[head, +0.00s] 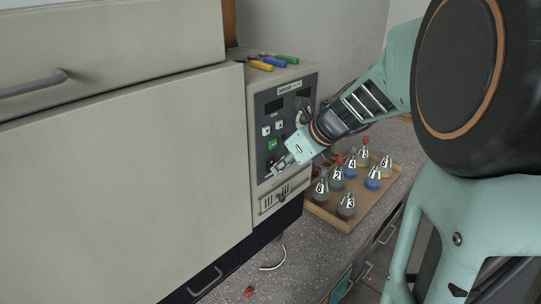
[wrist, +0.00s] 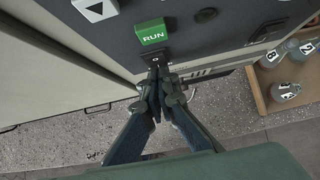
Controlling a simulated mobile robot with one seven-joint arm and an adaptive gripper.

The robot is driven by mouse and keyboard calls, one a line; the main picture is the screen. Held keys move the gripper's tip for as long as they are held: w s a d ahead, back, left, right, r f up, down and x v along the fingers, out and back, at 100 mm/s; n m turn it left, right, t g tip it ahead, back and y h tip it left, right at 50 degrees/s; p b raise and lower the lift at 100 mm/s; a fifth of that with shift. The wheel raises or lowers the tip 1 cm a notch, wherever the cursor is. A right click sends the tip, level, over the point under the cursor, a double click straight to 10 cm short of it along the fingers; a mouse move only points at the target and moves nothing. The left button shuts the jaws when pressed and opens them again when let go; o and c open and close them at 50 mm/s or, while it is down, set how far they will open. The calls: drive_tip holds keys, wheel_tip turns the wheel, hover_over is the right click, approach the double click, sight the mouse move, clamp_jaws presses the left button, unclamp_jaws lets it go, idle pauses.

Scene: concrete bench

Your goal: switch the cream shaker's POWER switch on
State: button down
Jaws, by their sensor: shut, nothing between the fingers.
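The cream shaker (head: 283,77) has a dark control panel (head: 270,109) with two displays, arrow buttons and a green RUN button, which also shows in the wrist view (wrist: 152,34). Just below RUN in the wrist view is a small black switch (wrist: 155,57) with a round mark on it. I cannot tell which way it is tipped. My gripper (wrist: 155,70) is shut and empty, its fingertips at the lower edge of this switch, touching it or very close. In the head view my gripper (head: 275,171) is at the lower part of the panel and hides the switch.
A wooden tray (head: 318,211) with several numbered flasks stands on the bench right of the shaker, close below my arm. Screwdrivers (head: 262,66) lie on the shaker's top. A pale curved piece (head: 273,266) lies on the speckled bench in front.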

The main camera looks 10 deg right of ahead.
drive_tip(key=shift+w+a+p, duration=0.15)
drive_tip(key=shift+p, duration=0.3)
drive_tip(key=shift+f, duration=0.1)
drive_tip(key=shift+w, duration=0.1)
drive_tip(key=shift+r+p, duration=0.75)
drive_tip(key=shift+r, duration=0.1)
